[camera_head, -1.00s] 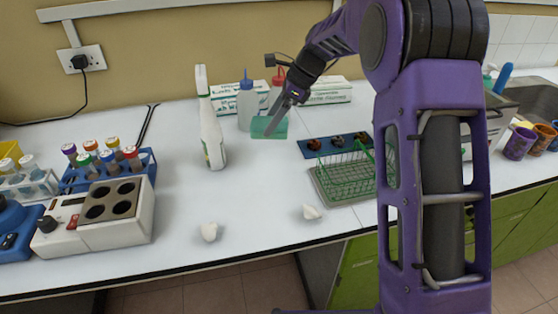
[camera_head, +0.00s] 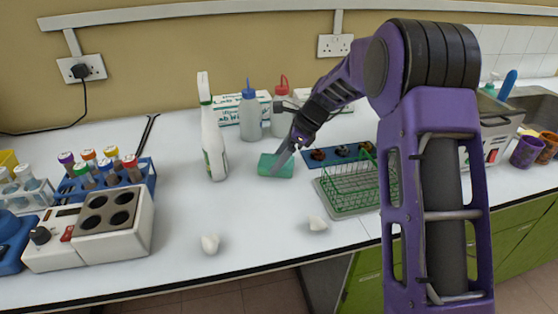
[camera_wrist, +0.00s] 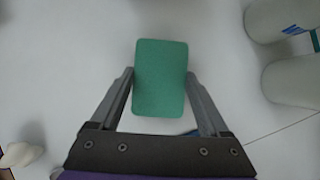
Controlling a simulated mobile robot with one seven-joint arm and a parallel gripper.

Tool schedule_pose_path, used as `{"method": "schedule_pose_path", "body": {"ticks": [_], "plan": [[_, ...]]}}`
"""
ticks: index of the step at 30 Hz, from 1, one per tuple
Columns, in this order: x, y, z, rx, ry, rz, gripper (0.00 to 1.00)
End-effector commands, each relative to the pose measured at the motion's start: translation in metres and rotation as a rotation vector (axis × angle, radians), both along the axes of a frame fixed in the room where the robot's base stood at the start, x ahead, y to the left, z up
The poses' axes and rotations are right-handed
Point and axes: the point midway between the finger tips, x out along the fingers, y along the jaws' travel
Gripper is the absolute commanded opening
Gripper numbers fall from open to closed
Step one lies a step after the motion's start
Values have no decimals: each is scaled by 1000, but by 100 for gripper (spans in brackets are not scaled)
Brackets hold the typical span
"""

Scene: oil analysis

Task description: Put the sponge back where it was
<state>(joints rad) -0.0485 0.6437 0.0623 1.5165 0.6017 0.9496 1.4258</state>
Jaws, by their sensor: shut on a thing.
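The green sponge (camera_head: 272,166) is between the fingers of my gripper (camera_head: 290,157), which is shut on it. In the head view it is over the white bench, right of the spray bottle and left of the wire basket. I cannot tell whether it touches the bench top. In the wrist view the sponge (camera_wrist: 160,78) shows its broad face, with a finger of my gripper (camera_wrist: 161,92) on either side.
A white spray bottle (camera_head: 212,140) stands left of the sponge. Two squeeze bottles (camera_head: 251,112) stand behind it. A green wire basket (camera_head: 350,187) sits to the right. The bench between is clear.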

Motion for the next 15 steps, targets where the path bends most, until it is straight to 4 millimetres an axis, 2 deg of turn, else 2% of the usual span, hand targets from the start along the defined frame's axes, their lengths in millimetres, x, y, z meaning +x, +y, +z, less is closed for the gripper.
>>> {"method": "schedule_pose_path", "body": {"ticks": [11, 12, 15], "plan": [[0, 0, -5, 0, -1, -1, 35], [0, 0, -4, 0, -1, -1, 86], [0, 0, -4, 0, -1, -1, 100]]}}
